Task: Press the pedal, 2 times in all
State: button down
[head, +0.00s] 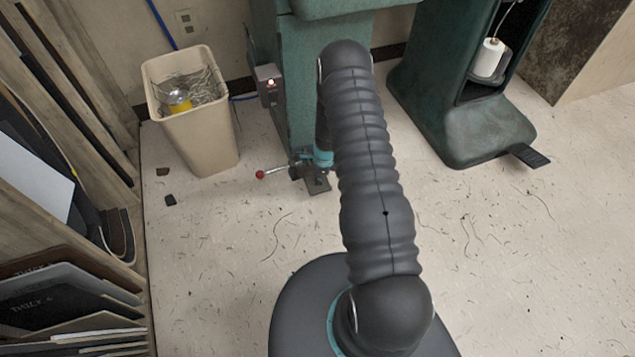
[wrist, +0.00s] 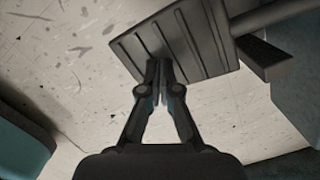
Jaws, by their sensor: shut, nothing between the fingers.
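The pedal (wrist: 190,42) is a dark ribbed plate on a bar, low at the foot of a green machine. In the head view the pedal (head: 318,184) shows just left of my arm, partly covered by it. My gripper (wrist: 161,66) is shut and empty, its fingertips over the ribbed face of the pedal near its lower edge. I cannot tell whether the tips touch it. In the head view the fingers are mostly hidden by my arm.
A red-knobbed lever (head: 262,174) sticks out left of the pedal. A bin (head: 200,135) with scraps stands at the left. Another green machine (head: 450,110) with its own small pedal (head: 528,155) stands at the right. Open floor lies in front.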

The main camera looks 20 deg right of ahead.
aim_at(327, 184)
notch_tip(327, 184, down, 2)
jog(key=shift+s+b, duration=0.1)
jog(key=shift+b, duration=0.35)
jog(key=shift+s+d+r, duration=0.3)
jog(key=shift+s+d, duration=0.05)
jog(key=shift+d, duration=0.35)
jog(key=shift+s+d+r, duration=0.25)
jog(key=shift+s+d, duration=0.1)
jog(key=shift+d, duration=0.3)
notch_tip(327, 184, up, 12)
jog(key=d, duration=0.1)
jog(key=shift+s, duration=0.25)
